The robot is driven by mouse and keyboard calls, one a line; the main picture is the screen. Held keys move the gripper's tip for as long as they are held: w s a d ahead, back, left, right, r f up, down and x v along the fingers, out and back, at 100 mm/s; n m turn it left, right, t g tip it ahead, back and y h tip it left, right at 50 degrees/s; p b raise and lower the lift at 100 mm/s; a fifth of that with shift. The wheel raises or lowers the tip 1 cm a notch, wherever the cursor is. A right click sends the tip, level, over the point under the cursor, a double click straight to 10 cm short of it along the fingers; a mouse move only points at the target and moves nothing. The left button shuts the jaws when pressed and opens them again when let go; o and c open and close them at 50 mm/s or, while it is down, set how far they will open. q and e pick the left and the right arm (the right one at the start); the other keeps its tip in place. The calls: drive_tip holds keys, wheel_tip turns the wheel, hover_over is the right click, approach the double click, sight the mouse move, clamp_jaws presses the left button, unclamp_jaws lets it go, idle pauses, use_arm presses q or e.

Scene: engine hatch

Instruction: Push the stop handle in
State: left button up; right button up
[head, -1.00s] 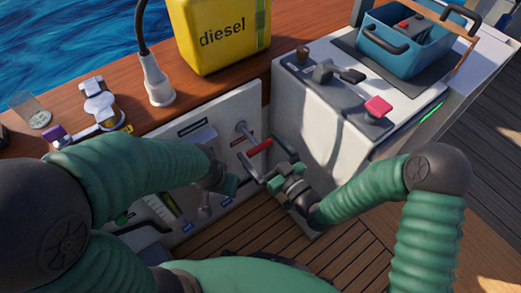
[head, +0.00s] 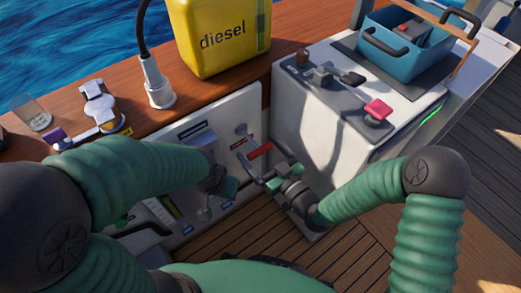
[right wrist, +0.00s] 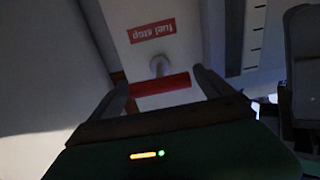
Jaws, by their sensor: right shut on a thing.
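The red stop handle (head: 260,151) is a short bar on a metal rod that stands out from the white panel (head: 222,118). In the right wrist view the red bar (right wrist: 160,85) lies between my fingers, below an upside-down red "fuel stop" label (right wrist: 152,30). My right gripper (head: 261,150) is shut on the handle, one finger at each end of the bar. It also shows in the right wrist view (right wrist: 163,86). My left gripper (head: 222,184) is by the lower panel, partly hidden by its own arm; its jaws are not clear.
A white console (head: 325,125) with levers and a pink knob (head: 377,110) stands right of the panel. A yellow diesel can (head: 215,40) and a grey plug (head: 157,82) stand on the wooden ledge above. A blue toolbox (head: 415,45) sits on the console.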

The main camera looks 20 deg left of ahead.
sight(250, 140)
drive_tip(key=x, duration=0.4)
drive_tip(key=shift+w+a, duration=0.15)
drive_tip(key=shift+w, duration=0.05)
drive_tip(key=shift+r, duration=0.15)
drive_tip(key=o, duration=1.8)
drive_tip(key=shift+c, duration=0.2)
drive_tip(key=shift+w+a, duration=0.1)
drive_tip(key=shift+a, duration=0.1)
drive_tip(key=p+v, duration=0.4)
drive_tip(key=v, duration=1.2)
drive_tip(key=shift+s+d+f, duration=0.25)
drive_tip(key=shift+s+d, duration=0.05)
